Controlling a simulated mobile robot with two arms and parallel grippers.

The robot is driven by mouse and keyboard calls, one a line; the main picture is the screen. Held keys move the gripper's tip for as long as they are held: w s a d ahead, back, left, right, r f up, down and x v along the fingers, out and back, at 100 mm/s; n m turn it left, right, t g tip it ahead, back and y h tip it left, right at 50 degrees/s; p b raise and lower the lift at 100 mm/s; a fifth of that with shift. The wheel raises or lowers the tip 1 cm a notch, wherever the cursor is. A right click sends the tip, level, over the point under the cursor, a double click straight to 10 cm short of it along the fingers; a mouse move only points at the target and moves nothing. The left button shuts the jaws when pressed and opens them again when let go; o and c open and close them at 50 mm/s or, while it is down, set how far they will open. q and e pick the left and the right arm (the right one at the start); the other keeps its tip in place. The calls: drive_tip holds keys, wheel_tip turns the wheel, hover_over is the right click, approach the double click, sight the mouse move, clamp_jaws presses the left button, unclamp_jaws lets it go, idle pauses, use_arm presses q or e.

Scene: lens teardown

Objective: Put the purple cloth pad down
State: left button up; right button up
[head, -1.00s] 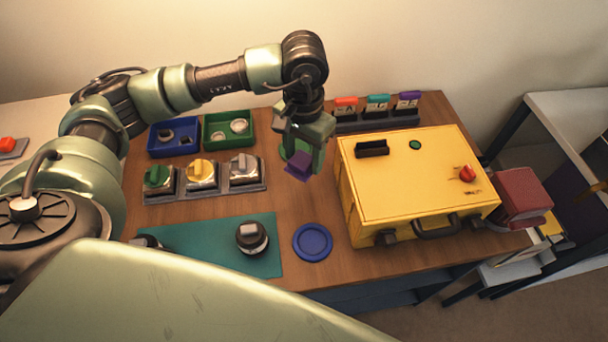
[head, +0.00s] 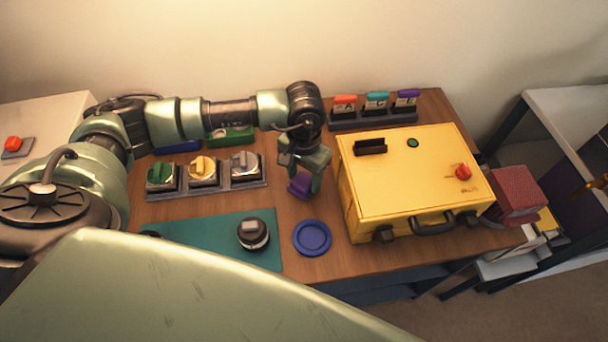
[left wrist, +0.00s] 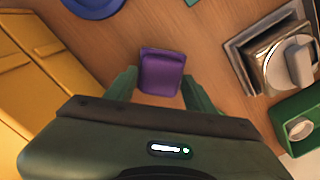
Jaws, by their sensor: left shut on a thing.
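My left gripper (head: 304,178) is shut on the purple cloth pad (head: 299,186), low over the wooden table (head: 292,212), between the row of knobs and the yellow case. In the left wrist view the purple pad (left wrist: 162,72) shows between the two fingers of the left gripper (left wrist: 160,80). I cannot tell for sure whether the pad touches the wood. My right gripper is not in view.
The yellow case (head: 410,180) stands close on the right. A blue round dish (head: 312,238) lies in front, beside a teal mat (head: 205,240) with a dark lens part (head: 252,235). A knob tray (head: 205,177) is on the left. Bare wood surrounds the pad.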

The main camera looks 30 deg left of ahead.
sight(304, 179)
use_arm(q)
drive_tip(key=o, duration=1.3)
drive_tip(key=shift+f, duration=0.1)
drive_tip(key=shift+r+p, duration=0.3)
wheel_tip(304, 179, up, 12)
drive_tip(key=b, duration=0.3)
drive_tip(key=shift+f+b, duration=0.1)
drive_tip(key=shift+b, duration=0.25)
